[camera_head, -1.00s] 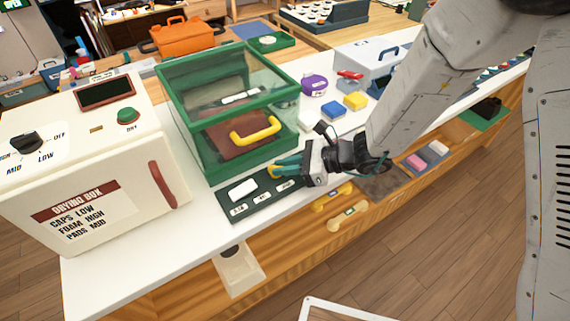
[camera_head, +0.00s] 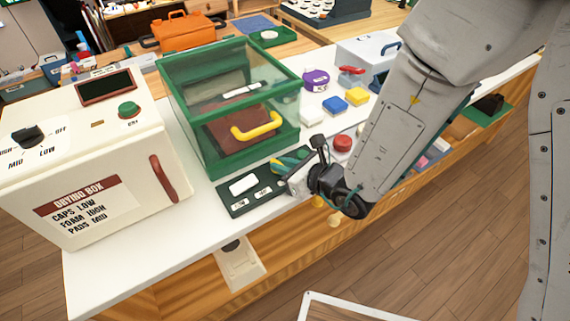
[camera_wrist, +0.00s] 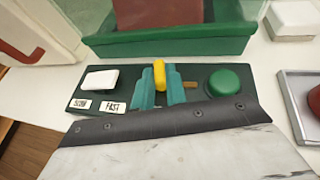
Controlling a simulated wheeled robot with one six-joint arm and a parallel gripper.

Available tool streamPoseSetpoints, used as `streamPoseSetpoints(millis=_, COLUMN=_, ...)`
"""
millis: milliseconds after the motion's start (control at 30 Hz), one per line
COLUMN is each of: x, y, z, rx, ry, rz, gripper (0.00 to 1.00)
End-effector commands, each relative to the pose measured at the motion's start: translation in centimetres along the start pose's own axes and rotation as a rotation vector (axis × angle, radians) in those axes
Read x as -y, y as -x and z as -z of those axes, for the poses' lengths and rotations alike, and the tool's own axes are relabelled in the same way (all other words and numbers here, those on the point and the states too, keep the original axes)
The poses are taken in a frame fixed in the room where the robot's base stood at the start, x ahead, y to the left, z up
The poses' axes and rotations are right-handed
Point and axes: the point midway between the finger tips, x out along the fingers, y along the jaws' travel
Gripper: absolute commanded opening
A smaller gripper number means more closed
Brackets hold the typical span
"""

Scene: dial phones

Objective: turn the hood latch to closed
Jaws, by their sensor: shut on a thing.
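The hood (camera_head: 232,105) is a clear box with a green frame and a yellow handle, on the white counter. In front of it lies a dark green panel (camera_head: 236,207), also seen in the wrist view (camera_wrist: 84,99). A small yellow lever (camera_wrist: 159,73), which looks like the hood latch, stands upright on the panel. My gripper (camera_wrist: 161,84) has its teal fingers shut on this lever, one on each side. In the head view my gripper (camera_head: 283,165) is at the panel's far right part. The fingers hide the lever's base and any markings there.
The panel carries a white rocker (camera_wrist: 98,79) marked SLOW and FAST and a green button (camera_wrist: 222,82). A cream drying box (camera_head: 90,165) stands left. A red button (camera_head: 343,143) and coloured blocks (camera_head: 335,104) are to the right.

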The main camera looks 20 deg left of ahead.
Motion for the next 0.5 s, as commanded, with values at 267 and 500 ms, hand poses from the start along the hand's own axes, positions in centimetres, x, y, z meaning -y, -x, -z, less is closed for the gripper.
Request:
streamPoseSetpoints(millis=267, x=-0.11, y=0.03, z=0.05, rx=-0.001, ry=-0.002, rz=0.004, gripper=0.0)
streamPoseSetpoints(millis=500, x=-0.1, y=0.02, z=0.03, rx=0.0, ry=-0.002, rz=0.003, gripper=0.35)
